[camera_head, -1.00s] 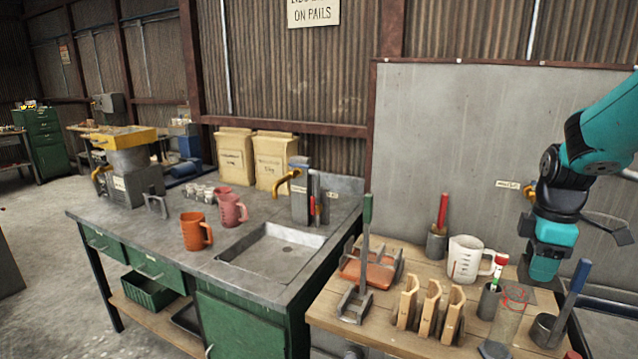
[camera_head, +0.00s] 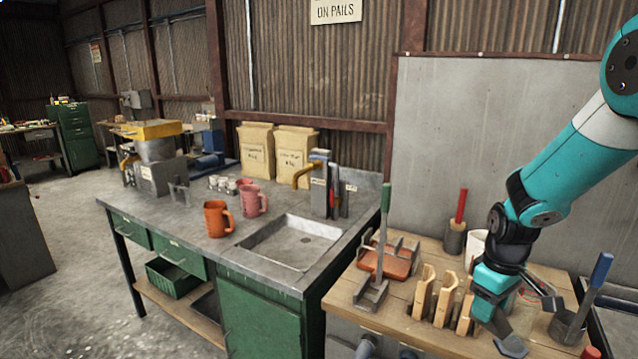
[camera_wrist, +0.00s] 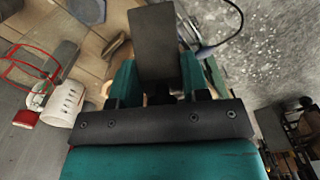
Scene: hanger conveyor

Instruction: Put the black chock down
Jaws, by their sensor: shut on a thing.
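The black chock (camera_wrist: 154,42) shows in the wrist view as a flat dark grey block. It stands out from between the two teal fingers of my gripper (camera_wrist: 158,82), which is shut on it. In the head view my gripper (camera_head: 489,308) points down over the front right part of the wooden table (camera_head: 390,318), just right of the wooden holders. My gripper largely hides the chock in that view. I cannot tell whether the chock touches the table.
Upright wooden holders (camera_head: 423,293) stand close left of my gripper. A white jug (camera_wrist: 65,104), a red-handled tool (camera_head: 460,207) and a blue-handled tool (camera_head: 600,271) are nearby. A grey piece (camera_head: 513,348) shows below my gripper. A steel sink bench (camera_head: 180,213) stands left.

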